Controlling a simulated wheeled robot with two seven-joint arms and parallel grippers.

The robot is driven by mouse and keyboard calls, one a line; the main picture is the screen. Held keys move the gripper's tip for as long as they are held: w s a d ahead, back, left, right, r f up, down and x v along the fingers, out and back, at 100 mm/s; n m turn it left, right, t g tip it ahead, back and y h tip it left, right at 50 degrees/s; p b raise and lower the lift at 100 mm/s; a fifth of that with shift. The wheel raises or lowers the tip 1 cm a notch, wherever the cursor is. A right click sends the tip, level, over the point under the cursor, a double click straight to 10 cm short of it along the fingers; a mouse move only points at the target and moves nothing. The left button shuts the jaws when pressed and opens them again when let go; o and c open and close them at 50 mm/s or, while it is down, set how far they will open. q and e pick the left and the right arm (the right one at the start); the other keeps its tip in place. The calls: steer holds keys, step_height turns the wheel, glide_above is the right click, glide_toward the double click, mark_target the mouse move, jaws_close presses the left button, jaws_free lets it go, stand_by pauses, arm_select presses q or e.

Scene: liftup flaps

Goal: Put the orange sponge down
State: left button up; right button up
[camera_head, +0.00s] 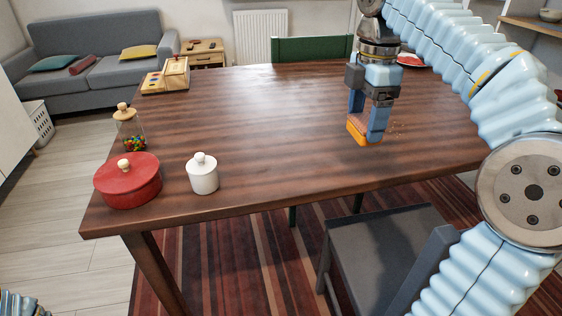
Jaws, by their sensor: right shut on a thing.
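The orange sponge (362,131) is between the fingertips of my right gripper (367,122), over the right part of the wooden table (270,125). The gripper points down and is shut on the sponge. The sponge is at or just above the tabletop; I cannot tell whether it touches. Small crumbs (395,130) lie on the table just right of the sponge. Of my left arm only a small piece shows at the bottom left corner, and its gripper is out of view.
A red lidded pot (128,182), a white lidded jar (203,175) and a glass candy jar (131,136) stand at the table's left end. A wooden toy box (168,77) is at the back left. A red plate (410,61) is at the back right. The table's middle is clear.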

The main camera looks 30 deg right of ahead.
steer(key=w+a+f, duration=0.2)
steer(key=a, duration=0.1)
steer(key=w+a+f, duration=0.3)
steer(key=w+a+f+b, duration=0.1)
steer(key=w+a+f, duration=0.1)
steer(key=w, duration=0.1)
steer(key=shift+w+a+f, duration=0.2)
steer(key=shift+w+a, duration=0.05)
steer(key=shift+a, duration=0.15)
steer(key=shift+w+a+f, duration=0.1)
steer(key=shift+a+f, duration=0.05)
steer(key=shift+f, duration=0.1)
steer(key=f, duration=0.2)
steer(key=w+a+f, duration=0.1)
steer(key=f, duration=0.1)
steer(key=shift+b, duration=0.35)
arm_select(q)
steer(key=shift+w+f, duration=0.3)
steer(key=shift+f, duration=0.55)
arm_select(e)
steer(key=shift+f, duration=0.35)
steer(key=o, duration=1)
steer(key=shift+f, duration=0.1)
steer(key=shift+o, duration=0.2)
